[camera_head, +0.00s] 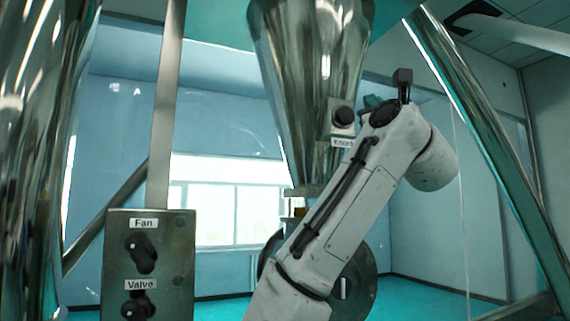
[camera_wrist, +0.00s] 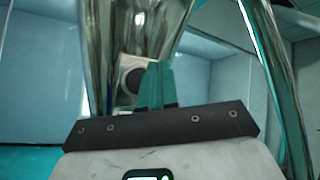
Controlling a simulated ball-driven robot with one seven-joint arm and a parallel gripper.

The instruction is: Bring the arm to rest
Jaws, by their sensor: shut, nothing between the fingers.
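My gripper (camera_wrist: 158,70) shows in the wrist view as teal fingers closed together, with nothing seen between them. Its fingers are in front of a small box with a round dark knob (camera_wrist: 132,80) on the metal funnel; I cannot tell whether they touch it. In the head view my white arm rises from the bottom centre toward the right and bends at the top. A bit of teal beside the wrist (camera_head: 372,101) shows there, mostly hidden behind the arm. The knob box (camera_head: 342,117) has a partly covered label.
The shiny funnel (camera_head: 305,70) hangs at the centre. A control box (camera_head: 178,275) with Fan and Valve knobs stands at the lower left. Slanted metal legs (camera_head: 490,140) flank both sides. A round metal disc (camera_head: 362,285) is behind my arm. A bright window is at the back.

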